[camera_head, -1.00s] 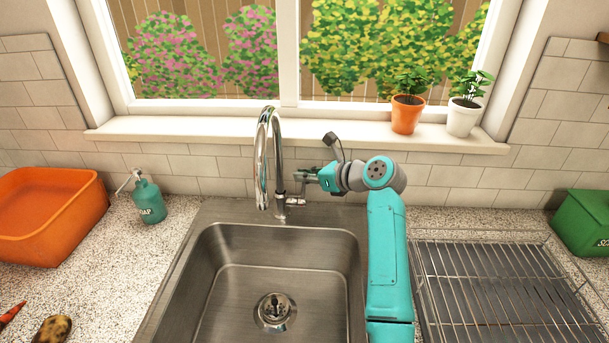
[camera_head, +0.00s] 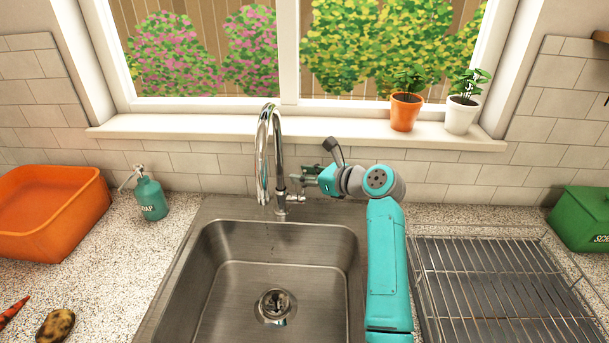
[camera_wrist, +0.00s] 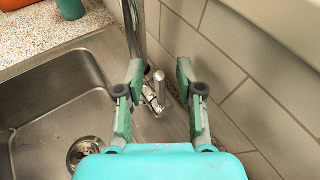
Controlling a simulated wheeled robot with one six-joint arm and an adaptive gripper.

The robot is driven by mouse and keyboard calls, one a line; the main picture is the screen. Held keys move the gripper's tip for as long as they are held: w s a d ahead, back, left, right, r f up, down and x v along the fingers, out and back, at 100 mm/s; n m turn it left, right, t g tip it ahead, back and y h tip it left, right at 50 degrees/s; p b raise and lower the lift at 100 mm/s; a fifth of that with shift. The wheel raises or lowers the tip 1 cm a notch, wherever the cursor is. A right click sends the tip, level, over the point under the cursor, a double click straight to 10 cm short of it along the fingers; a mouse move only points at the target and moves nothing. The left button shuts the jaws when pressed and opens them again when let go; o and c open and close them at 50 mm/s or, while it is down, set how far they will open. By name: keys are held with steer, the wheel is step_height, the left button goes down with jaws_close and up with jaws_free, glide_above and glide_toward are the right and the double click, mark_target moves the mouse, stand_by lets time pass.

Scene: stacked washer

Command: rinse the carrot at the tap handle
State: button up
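The orange carrot (camera_head: 14,310) lies on the counter at the lower left edge of the head view, partly cut off. The chrome tap (camera_head: 263,150) stands behind the sink, its spout over the basin. Its small handle (camera_head: 297,198) is at the right of the tap's base and shows in the wrist view (camera_wrist: 156,92). My gripper (camera_head: 303,173) is near the handle, to the right of the tap. In the wrist view my gripper (camera_wrist: 158,75) is open and empty, with the handle showing between its fingers. I cannot tell whether a finger touches it.
The sink basin (camera_head: 235,255) is empty. A brown, dark-spotted vegetable (camera_head: 55,325) lies beside the carrot. An orange tub (camera_head: 45,235) and a soap bottle (camera_head: 150,198) stand left. A wire rack (camera_head: 490,285) and a green bin (camera_head: 582,220) are right. The tiled wall is close behind my gripper.

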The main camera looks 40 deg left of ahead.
step_height(320, 180, up, 10)
steer(key=shift+f, duration=0.1)
stand_by(0.4)
stand_by(0.5)
